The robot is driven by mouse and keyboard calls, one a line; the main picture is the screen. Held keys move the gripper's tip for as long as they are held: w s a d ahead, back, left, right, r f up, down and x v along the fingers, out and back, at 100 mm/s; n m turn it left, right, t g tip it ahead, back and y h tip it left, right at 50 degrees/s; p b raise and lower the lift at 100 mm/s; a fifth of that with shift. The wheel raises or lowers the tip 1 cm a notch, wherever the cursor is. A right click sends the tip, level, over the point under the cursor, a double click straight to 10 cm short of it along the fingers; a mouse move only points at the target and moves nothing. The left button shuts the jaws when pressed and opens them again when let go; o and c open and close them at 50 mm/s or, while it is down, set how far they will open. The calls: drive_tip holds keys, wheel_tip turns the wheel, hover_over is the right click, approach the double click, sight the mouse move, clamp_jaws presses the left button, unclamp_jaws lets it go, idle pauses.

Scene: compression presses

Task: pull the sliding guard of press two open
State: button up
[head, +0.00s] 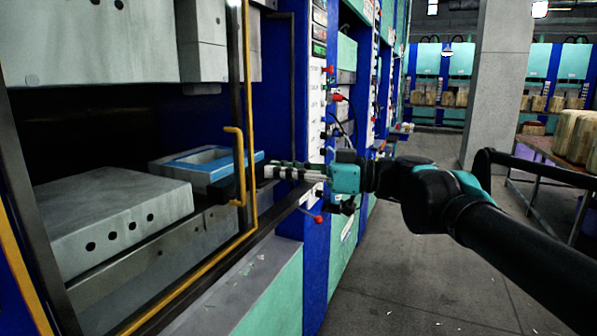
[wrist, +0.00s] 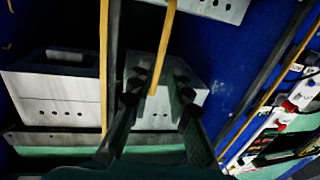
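The sliding guard (head: 249,110) of the press in front of me shows as a yellow-edged frame with a dark upright beside it. Its yellow handle (head: 238,160) stands out from the upright edge. In the wrist view the handle (wrist: 163,50) is a yellow bar running down between my two fingers. My gripper (head: 256,176) points left at the handle's lower part. In the wrist view my gripper (wrist: 159,82) is open, with a gap visible on both sides of the bar. I cannot tell whether a finger touches it. No press number is readable.
A control panel (head: 318,90) with red knobs stands just behind my gripper. A concrete pillar (head: 497,80) and a table with sacks (head: 575,135) are at right.

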drive_tip(key=shift+s+d, duration=0.15)
drive_tip(key=shift+d, duration=0.75)
drive_tip(key=shift+s+d, duration=0.15)
drive_tip(key=shift+d, duration=0.7)
drive_tip(key=w+d+f+m+h, duration=0.1)
drive_tip(key=d+f+m+h, duration=0.2)
drive_tip(key=f, duration=0.7)
drive_tip(key=w+d+f+m+h, duration=0.1)
drive_tip(key=d+f+m+h, duration=0.15)
drive_tip(key=f, duration=0.75)
drive_tip(key=w+d+f+m+h, duration=0.1)
drive_tip(key=d+f+m+h, duration=0.2)
drive_tip(key=f, duration=0.7)
drive_tip(key=s+d+f+m+t+h, duration=0.1)
drive_tip(key=d+f+m+h, duration=0.6)
drive_tip(key=d+f, duration=0.7)
drive_tip(key=shift+s+d+f+m+h, duration=0.35)
drive_tip(key=shift+d+h, duration=0.3)
drive_tip(key=shift+h, duration=0.5)
drive_tip(key=shift+a+r, duration=0.1)
